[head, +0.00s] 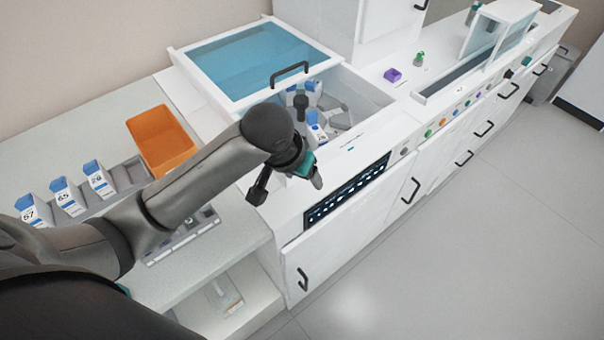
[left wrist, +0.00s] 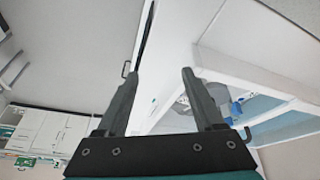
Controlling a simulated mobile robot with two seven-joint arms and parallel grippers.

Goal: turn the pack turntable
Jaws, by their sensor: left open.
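The pack turntable (head: 332,103) is a grey slotted disc inside a white housing, with a dark knob (head: 301,101) standing up from it. Blue-and-white packs (head: 316,131) sit on it. My left forearm and wrist hide its near left side. My left gripper (head: 288,184) is open and empty, over the housing's front edge, on the near side of the turntable and apart from the knob. In the left wrist view the two fingers (left wrist: 160,74) are spread with nothing between them. Part of the turntable and a blue pack (left wrist: 236,108) show there beyond the right finger. My right gripper is out of view.
A blue-tinted lid (head: 250,60) with a black handle covers the back left of the housing. A dark display panel (head: 346,190) is on its front. An orange bin (head: 160,140) and a rack with several numbered packs (head: 66,196) stand left.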

